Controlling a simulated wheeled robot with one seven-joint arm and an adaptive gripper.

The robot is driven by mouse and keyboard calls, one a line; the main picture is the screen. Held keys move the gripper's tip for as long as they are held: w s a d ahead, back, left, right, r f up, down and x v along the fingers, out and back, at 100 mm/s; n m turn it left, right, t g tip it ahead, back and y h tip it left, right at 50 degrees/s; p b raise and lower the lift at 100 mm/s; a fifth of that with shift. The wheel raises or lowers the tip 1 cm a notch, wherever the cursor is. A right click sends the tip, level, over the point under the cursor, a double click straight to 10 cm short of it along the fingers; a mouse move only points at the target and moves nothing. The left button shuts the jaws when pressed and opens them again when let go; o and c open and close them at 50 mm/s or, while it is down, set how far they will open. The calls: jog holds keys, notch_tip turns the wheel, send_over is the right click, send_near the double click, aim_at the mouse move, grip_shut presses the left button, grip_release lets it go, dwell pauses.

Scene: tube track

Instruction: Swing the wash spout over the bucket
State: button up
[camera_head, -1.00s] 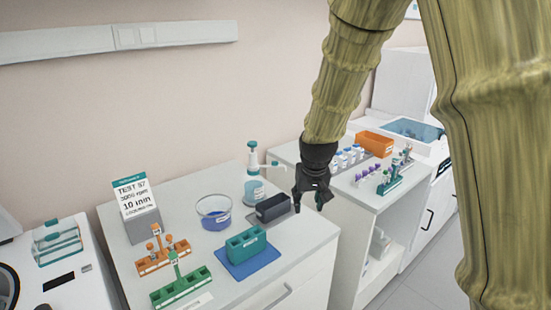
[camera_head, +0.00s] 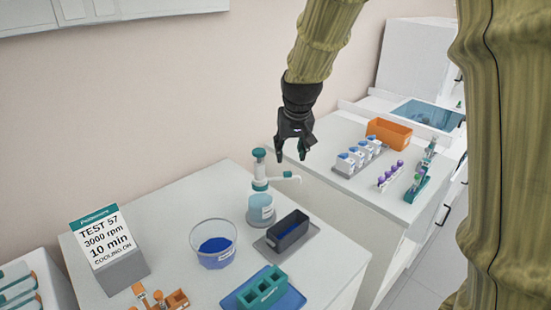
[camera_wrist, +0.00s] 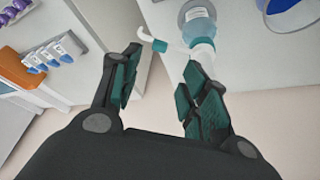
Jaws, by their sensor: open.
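The wash bottle (camera_head: 261,207) has a light blue body and a teal pump top. It stands on the left bench behind a dark open box. The likely bucket is a clear round bowl (camera_head: 213,245) with blue liquid, left of the bottle; part of a blue-filled vessel shows at the wrist view's top right (camera_wrist: 291,14). My gripper (camera_head: 292,157) is open and empty, above and slightly right of the spout tip, apart from it.
A dark box (camera_head: 288,232) stands right of the bottle. A teal rack (camera_head: 262,288) on a blue mat is in front. A sign (camera_head: 105,246) stands at left. The right bench holds an orange bin (camera_head: 389,133) and tube racks.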

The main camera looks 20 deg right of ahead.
aim_at(288, 172)
jog(key=p+x, duration=0.2)
jog(key=x, duration=0.6)
jog(key=shift+w+r, duration=0.1)
jog(key=shift+w, duration=0.05)
jog(key=shift+d+f, duration=0.1)
jog(key=shift+f, duration=0.2)
jog(key=shift+f+p, duration=0.15)
jog(key=shift+p, duration=0.2)
jog(key=shift+s+d, duration=0.1)
jog(key=shift+s, duration=0.7)
jog(key=shift+w+f, duration=0.7)
jog(key=shift+w, duration=0.2)
jog(key=shift+s+r, duration=0.3)
jog(key=shift+s, duration=0.1)
jog(key=shift+c, duration=0.6)
jog(key=shift+w, duration=0.1)
grip_shut()
